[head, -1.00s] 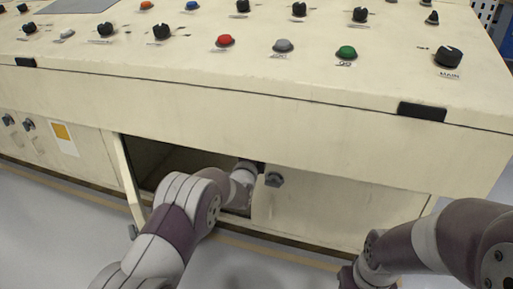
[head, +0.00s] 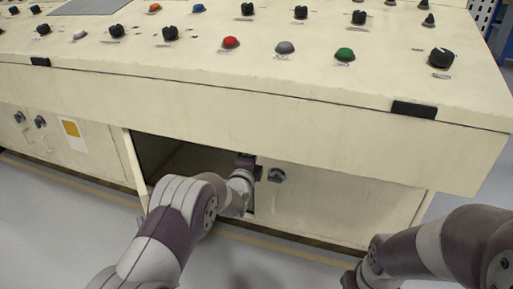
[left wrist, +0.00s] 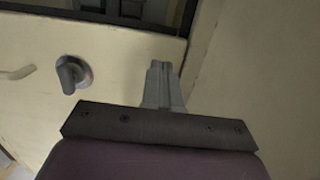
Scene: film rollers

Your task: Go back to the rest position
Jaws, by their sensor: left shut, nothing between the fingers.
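My left arm reaches to the open lower compartment (head: 190,160) of the cream control cabinet. The body of my left gripper (head: 247,165) is at the right side of that opening, beside the closed door with a dark knob (head: 276,175); its fingertips cannot be made out in the head view. In the left wrist view, the left gripper's fingers (left wrist: 160,82) are shut together and empty, in front of cream panels. The knob (left wrist: 72,74) is left of them, apart. My right forearm enters at the lower right of the head view; its gripper is outside the picture.
An open door (head: 136,170) stands at the left of the compartment. The sloped console (head: 200,60) with buttons and knobs overhangs above my left gripper. A dark opening (left wrist: 100,12) shows at the top of the wrist view. Grey floor (head: 260,265) between my arms is clear.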

